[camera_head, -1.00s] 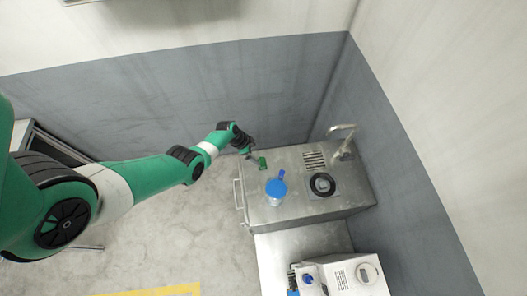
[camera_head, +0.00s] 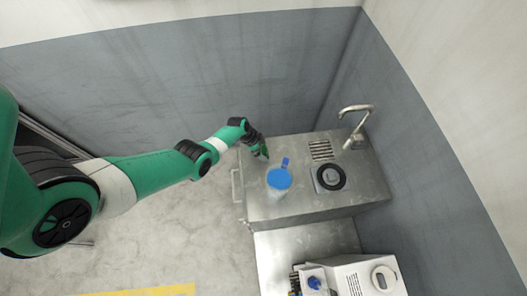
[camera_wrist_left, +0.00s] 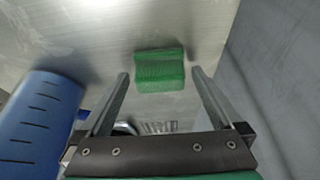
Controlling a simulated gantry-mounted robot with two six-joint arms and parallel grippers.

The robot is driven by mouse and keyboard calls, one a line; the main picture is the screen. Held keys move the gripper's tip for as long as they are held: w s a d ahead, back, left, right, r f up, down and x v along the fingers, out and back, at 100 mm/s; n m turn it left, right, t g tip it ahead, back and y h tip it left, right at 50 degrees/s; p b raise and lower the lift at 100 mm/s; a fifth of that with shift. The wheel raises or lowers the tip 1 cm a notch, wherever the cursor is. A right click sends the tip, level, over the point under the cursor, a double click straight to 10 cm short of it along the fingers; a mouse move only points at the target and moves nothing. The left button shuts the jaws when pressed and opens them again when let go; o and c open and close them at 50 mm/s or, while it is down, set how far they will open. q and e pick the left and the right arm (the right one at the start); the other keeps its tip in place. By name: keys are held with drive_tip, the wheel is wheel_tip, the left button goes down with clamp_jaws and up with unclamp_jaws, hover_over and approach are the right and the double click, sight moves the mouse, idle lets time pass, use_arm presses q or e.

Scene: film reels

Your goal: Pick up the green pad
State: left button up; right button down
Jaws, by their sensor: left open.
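The green pad (camera_wrist_left: 160,70) lies flat on the metal worktop. In the left wrist view it shows between the two fingertips of my left gripper (camera_wrist_left: 161,76). The fingers are open on either side of it, and neither is seen touching it. In the head view, the end of my left arm (camera_head: 262,154) is over the far left part of the metal worktop (camera_head: 300,205), and the pad is mostly hidden there. My right gripper is in neither view.
A black round fitting (camera_head: 331,177), a slotted drain (camera_head: 320,150) and a tap (camera_head: 358,124) are farther right. A white machine (camera_head: 368,277) is at the front.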

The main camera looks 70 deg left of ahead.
sight(263, 151)
use_arm(q)
drive_tip(key=shift+r, duration=0.1)
drive_tip(key=c, duration=1.3)
drive_tip(key=shift+r, duration=0.15)
drive_tip(key=shift+r+p, duration=0.3)
drive_tip(key=shift+p, duration=0.3)
drive_tip(key=r+p, duration=0.4)
drive_tip(key=shift+s+d, duration=0.15)
drive_tip(key=shift+s, duration=0.05)
drive_tip(key=s+d+r+p, duration=0.8)
drive_tip(key=s+p, duration=0.2)
drive_tip(key=p, duration=0.3)
drive_tip(key=shift+s+d+p, duration=0.25)
drive_tip(key=shift+d+p, duration=0.05)
drive_tip(key=shift+p, duration=0.05)
